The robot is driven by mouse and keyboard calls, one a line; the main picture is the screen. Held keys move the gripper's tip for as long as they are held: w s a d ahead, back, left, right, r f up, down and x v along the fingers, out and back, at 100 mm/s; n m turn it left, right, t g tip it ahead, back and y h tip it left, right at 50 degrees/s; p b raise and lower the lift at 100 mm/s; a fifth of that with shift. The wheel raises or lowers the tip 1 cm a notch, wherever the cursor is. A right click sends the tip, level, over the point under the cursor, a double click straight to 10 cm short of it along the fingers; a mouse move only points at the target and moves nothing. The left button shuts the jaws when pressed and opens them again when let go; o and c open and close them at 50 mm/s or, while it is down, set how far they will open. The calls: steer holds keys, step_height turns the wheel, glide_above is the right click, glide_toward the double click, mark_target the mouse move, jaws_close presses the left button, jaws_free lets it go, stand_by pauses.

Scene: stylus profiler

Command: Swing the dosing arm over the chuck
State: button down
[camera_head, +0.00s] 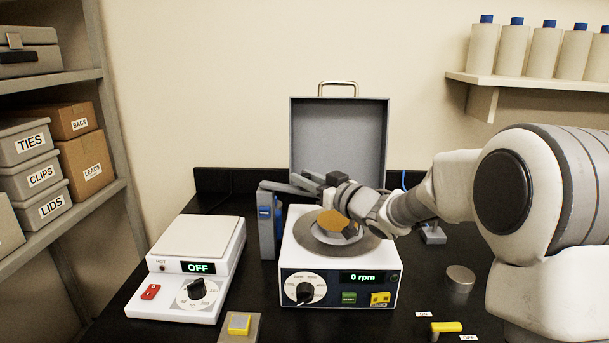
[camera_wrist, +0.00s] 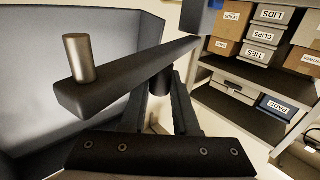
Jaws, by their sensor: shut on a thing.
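The spin coater (camera_head: 338,291) stands in the middle of the bench, with a gold disc (camera_head: 333,220) in its round grey bowl (camera_head: 368,243). The disc covers the chuck. The blue and grey post (camera_head: 266,225) stands at the machine's left, and the grey dosing arm (camera_head: 284,188) starts at its top. In the wrist view the dosing arm (camera_wrist: 128,82) is a dark bar with a metal cylinder (camera_wrist: 80,58) near its end. My gripper (camera_head: 314,182) is above the back left of the bowl. In the wrist view my gripper (camera_wrist: 162,95) is shut on the dosing arm's short dark peg.
The raised grey lid (camera_head: 338,135) stands behind the bowl. A hotplate (camera_head: 198,240) reading OFF is at the left. A yellow-topped block (camera_head: 239,324) is in front. A metal puck (camera_head: 460,278) and a yellow switch (camera_head: 447,327) are at the right. The machine's display reads 0 rpm.

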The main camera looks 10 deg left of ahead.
steer(key=shift+w+d+r, duration=0.1)
steer(key=c, duration=0.7)
jaws_free()
steer(key=shift+o, duration=0.2)
steer(key=p+v, duration=0.1)
steer(key=v, duration=1.6)
steer(key=shift+s, duration=0.25)
